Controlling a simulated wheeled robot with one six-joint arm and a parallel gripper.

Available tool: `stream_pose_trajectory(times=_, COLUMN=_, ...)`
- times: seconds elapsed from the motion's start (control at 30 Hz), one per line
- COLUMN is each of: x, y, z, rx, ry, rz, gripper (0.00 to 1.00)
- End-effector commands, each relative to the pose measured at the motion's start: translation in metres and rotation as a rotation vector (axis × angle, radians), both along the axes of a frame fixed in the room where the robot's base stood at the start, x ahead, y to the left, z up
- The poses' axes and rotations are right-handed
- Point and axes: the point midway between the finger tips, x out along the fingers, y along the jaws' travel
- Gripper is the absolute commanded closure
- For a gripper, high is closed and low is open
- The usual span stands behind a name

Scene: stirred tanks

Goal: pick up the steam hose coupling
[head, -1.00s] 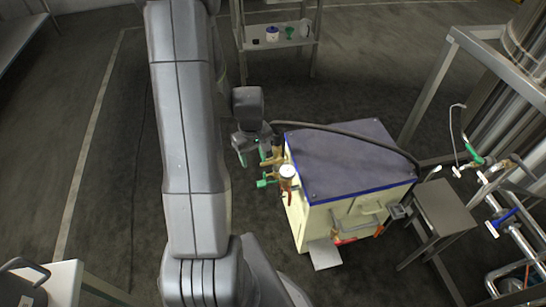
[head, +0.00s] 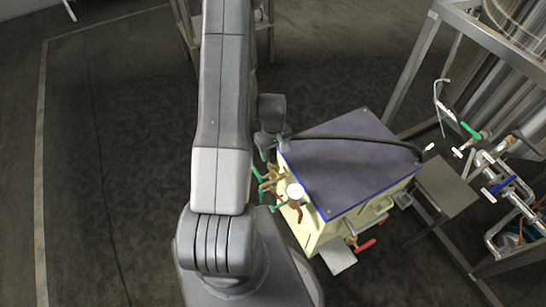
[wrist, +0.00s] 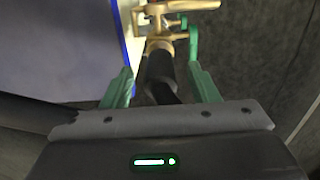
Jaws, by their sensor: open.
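A dark hose ends in a black sleeve and brass fitting, which looks like the steam hose coupling (wrist: 161,62), joined to a brass valve (wrist: 168,18) in the wrist view. My gripper (wrist: 160,70) is open, its green fingers on either side of the black sleeve, with visible gaps. I cannot tell whether the sleeve lies at fingertip depth. In the head view my gripper (head: 270,148) is at the left corner of the cream steam unit (head: 318,229), just above the brass valves (head: 270,178). The coupling is not clear there.
The unit has a blue-grey top (head: 350,160) with a dark hose (head: 370,139) across it. A round gauge (head: 296,191) and green handles stand close to my gripper. A metal frame and pipework (head: 505,185) stand at right. The left floor is clear.

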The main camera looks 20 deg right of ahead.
Motion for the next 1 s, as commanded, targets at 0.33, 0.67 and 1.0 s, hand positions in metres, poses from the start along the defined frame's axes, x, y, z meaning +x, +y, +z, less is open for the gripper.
stream_pose_trajectory(times=0.33, x=0.0, y=0.0, z=-0.026, rx=0.0, ry=-0.001, rz=0.0, gripper=0.46)
stream_pose_trajectory(times=0.67, x=0.0, y=0.0, z=-0.027, rx=-0.001, ry=-0.001, rz=0.0, gripper=0.68)
stream_pose_trajectory(times=1.0, x=0.0, y=0.0, z=-0.026, rx=-0.001, ry=-0.001, rz=0.0, gripper=0.98)
